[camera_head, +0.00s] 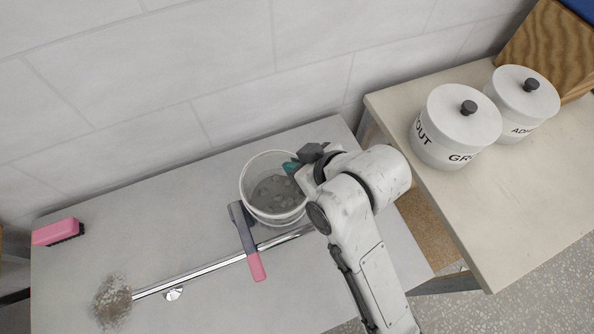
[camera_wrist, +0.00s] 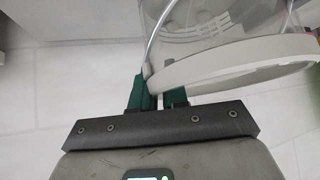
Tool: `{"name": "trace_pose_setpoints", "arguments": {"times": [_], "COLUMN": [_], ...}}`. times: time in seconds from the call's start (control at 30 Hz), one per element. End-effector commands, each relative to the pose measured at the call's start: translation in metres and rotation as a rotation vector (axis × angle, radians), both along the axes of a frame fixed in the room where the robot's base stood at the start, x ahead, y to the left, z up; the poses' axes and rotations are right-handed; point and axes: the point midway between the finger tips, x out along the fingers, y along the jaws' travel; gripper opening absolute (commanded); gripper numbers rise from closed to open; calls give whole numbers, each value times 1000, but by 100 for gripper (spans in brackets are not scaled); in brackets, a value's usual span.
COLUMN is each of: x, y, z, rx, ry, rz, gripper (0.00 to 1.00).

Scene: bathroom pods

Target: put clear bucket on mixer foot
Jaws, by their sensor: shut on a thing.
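The clear bucket (camera_head: 248,188) is a see-through tub with a pale rim, and grey matter shows inside it. It stands upright at the back right part of the grey table, close to my gripper (camera_head: 293,166). My gripper reaches in from the right and is shut on the bucket's rim. In the wrist view the green fingertips (camera_wrist: 160,88) are at the left edge of the bucket's pale rim (camera_wrist: 235,65). I cannot tell whether the bucket touches the table.
On the grey table (camera_head: 215,300), a grey-and-pink tool (camera_head: 246,240) and a metal rod (camera_head: 200,270) lie just in front of the bucket. A grey heap (camera_head: 113,300) and a pink brush (camera_head: 57,232) are left. White lidded tubs (camera_head: 455,127) stand on the right table.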

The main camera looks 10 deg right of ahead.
Motion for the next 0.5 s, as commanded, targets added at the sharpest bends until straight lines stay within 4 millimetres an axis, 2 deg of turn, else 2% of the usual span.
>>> {"name": "trace_pose_setpoints", "arguments": {"times": [0.07,0.3,0.5], "x": [0,0,1], "y": [0,0,0], "z": [-3,-32,-39], "rx": [2,2,2], "ry": [-3,-1,-4], "rz": [-2,-1,-1], "gripper": [0,0,0]}}
